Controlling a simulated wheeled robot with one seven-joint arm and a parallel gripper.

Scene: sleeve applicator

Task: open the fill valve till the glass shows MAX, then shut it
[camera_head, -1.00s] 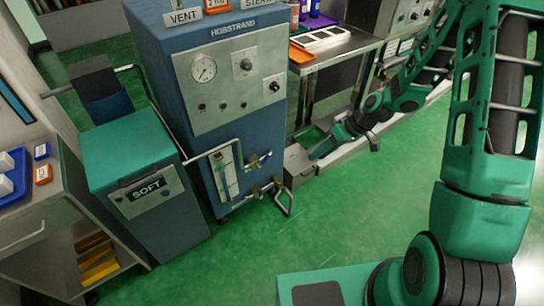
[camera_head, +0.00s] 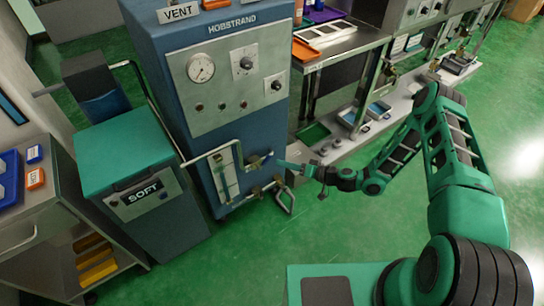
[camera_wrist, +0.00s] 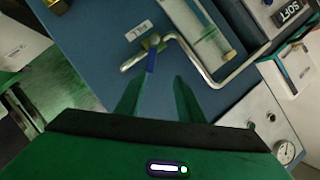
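The blue boiler cabinet marked HOBSTRAND (camera_head: 205,100) carries a sight glass (camera_head: 227,178) low on its front. A pipe from the SOFT tank (camera_head: 140,160) runs to a valve (camera_head: 253,162) beside the glass. My gripper (camera_head: 279,163) is at the valve's right. In the wrist view my gripper (camera_wrist: 160,80) is open, the lever just ahead of its fingertips, nearer the left one.
A second valve with a bent pipe (camera_head: 284,194) sits just below my gripper. A steel bench (camera_head: 340,48) stands to the right with a low shelf holding trays. The green floor in front is clear.

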